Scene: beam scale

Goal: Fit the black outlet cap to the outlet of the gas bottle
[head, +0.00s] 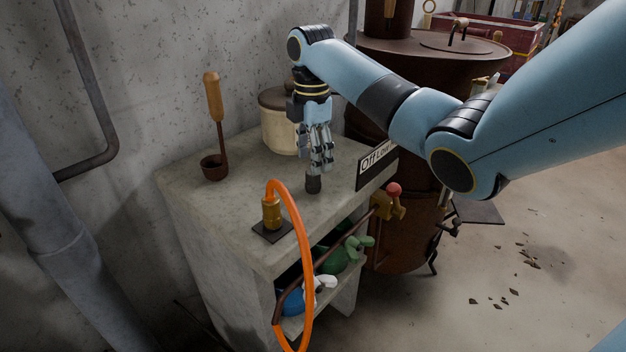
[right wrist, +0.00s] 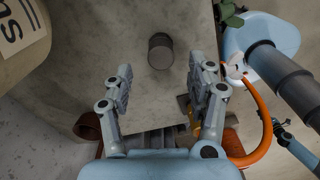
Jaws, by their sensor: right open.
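The black outlet cap, a small dark cylinder, stands upright on the grey stone counter in the head view (head: 313,185) and in the right wrist view (right wrist: 160,54). My right gripper (head: 320,166) points down just above it in the head view. In the right wrist view its two fingers (right wrist: 165,92) are apart, with nothing between them, and the cap lies a little beyond their tips. A blue bottle with a white top (head: 292,300), perhaps the gas bottle, is on the shelf under the counter, partly hidden by the orange hose. Its outlet cannot be made out. My left gripper is not in view.
The orange hose (head: 308,290) rises to a brass fitting (head: 271,212) on a dark plate at the counter's front. A cup with a wooden-handled tool (head: 214,165), a lidded cream jar (head: 277,125) and a sign (head: 377,165) stand around. A green item (head: 340,258) sits below.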

